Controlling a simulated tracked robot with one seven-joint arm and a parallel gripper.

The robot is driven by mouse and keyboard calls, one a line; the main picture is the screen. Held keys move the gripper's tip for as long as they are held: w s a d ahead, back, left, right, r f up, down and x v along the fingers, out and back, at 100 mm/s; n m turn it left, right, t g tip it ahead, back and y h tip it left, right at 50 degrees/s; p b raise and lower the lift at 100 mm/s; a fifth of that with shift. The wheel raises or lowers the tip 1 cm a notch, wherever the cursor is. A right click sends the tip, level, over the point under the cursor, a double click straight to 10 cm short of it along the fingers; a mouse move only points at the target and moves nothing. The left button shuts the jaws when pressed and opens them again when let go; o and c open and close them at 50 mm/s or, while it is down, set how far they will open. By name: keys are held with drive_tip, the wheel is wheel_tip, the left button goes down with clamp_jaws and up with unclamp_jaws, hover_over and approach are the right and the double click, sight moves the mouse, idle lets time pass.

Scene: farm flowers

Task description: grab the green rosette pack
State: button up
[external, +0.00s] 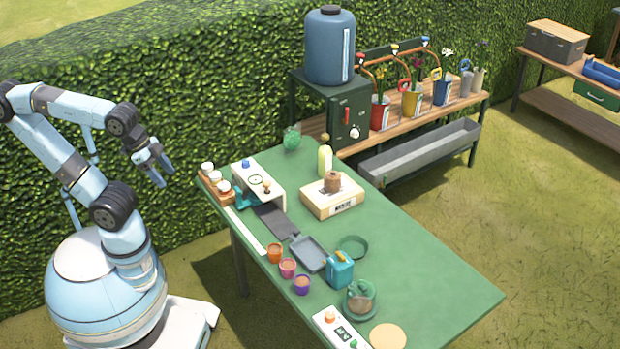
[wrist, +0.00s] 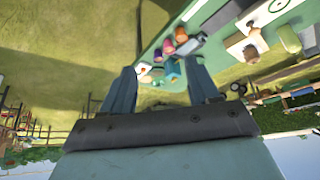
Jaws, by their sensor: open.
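No object is clearly marked as a green rosette pack. A small rounded green bundle (external: 292,138) sits at the table's back edge, beside the dark cabinet; its surface is too small to read. A green ring (external: 352,246) and a teal container with a yellow top (external: 340,270) are farther forward on the table. My gripper (external: 153,162) is open and empty, raised in the air left of the table, well apart from all of these. In the wrist view my open gripper (wrist: 162,82) shows two spread fingers with nothing held between them.
The green table (external: 440,290) carries a white machine (external: 258,183), a boxed scale (external: 332,196), a grey tray (external: 308,253) and several small cups. A blue tank (external: 330,45) stands on the cabinet behind. The table's right part is clear. A hedge (external: 200,80) runs behind my arm.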

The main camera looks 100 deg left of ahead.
drive_tip(key=shift+r, duration=0.1)
wheel_tip(320, 180, up, 5)
drive_tip(key=w+a+r+n+t+y, duration=0.1)
drive_tip(key=w+a+r+n+y, duration=0.15)
drive_tip(key=w+a, duration=0.9)
drive_tip(key=w+a+r+n+t+y, duration=0.15)
drive_tip(key=w+a+n+y, duration=0.25)
drive_tip(key=w+a, duration=0.75)
drive_tip(key=s+a+f+n+y, duration=0.1)
drive_tip(key=s+a, duration=0.1)
drive_tip(key=a, duration=1.1)
drive_tip(key=s+a+f+n+y, duration=0.2)
drive_tip(key=s+a, duration=0.1)
drive_tip(key=a, duration=1.1)
drive_tip(key=s+a+f+n+y, duration=0.1)
drive_tip(key=s+a, duration=0.1)
drive_tip(key=a, duration=1.1)
approach(293, 138)
drive_tip(key=x, duration=0.3)
drive_tip(key=s+x, duration=0.1)
drive_tip(key=x, duration=0.7)
drive_tip(key=shift+a+f, duration=0.5)
